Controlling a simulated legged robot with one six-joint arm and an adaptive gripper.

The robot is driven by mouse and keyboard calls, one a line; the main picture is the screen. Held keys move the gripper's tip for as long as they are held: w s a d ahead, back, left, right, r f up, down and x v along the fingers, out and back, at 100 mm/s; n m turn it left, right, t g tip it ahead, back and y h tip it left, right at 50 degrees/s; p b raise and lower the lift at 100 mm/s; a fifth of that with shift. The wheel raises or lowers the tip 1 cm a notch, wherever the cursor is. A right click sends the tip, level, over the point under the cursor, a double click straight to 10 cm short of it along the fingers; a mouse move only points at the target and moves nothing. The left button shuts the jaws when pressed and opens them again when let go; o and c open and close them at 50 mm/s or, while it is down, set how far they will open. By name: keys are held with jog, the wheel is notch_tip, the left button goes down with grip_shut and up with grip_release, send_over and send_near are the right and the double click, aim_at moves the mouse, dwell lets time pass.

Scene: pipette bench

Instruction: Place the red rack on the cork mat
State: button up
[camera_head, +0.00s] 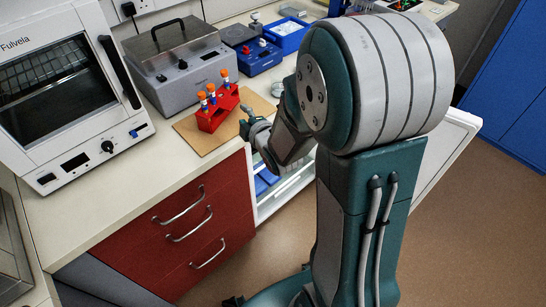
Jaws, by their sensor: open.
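The red rack (212,121) stands upright on the cork mat (196,142) on the bench top. Several tubes with orange caps (211,88) stand in the rack. The mat shows in front of the rack and to its right. My gripper (247,113) is just right of the rack, low over the mat's right part. It is open, with no object seen between its fingers. A narrow gap seems to separate it from the rack, though contact is hard to judge at this size.
A grey lidded bath (180,68) stands behind the mat. A white oven (70,80) is at the left. A blue device (255,55) and a blue tray (287,35) are farther back. Red drawers (180,245) are below the bench edge. An open compartment (275,187) lies below my gripper.

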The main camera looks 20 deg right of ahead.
jog(key=s+r+m+g, duration=0.3)
jog(key=s+m, duration=0.2)
jog(key=s, duration=0.3)
jog(key=s+a+r+m+g+h, duration=0.1)
jog(key=s+r+m+g, duration=0.2)
jog(key=s, duration=0.6)
jog(key=s+a+r+m+g, duration=0.1)
jog(key=s+r+m+g, duration=0.2)
jog(key=s+m, duration=0.5)
jog(key=shift+s+a+r+g, duration=0.3)
jog(key=shift+r+g, duration=0.1)
jog(key=shift+r, duration=0.25)
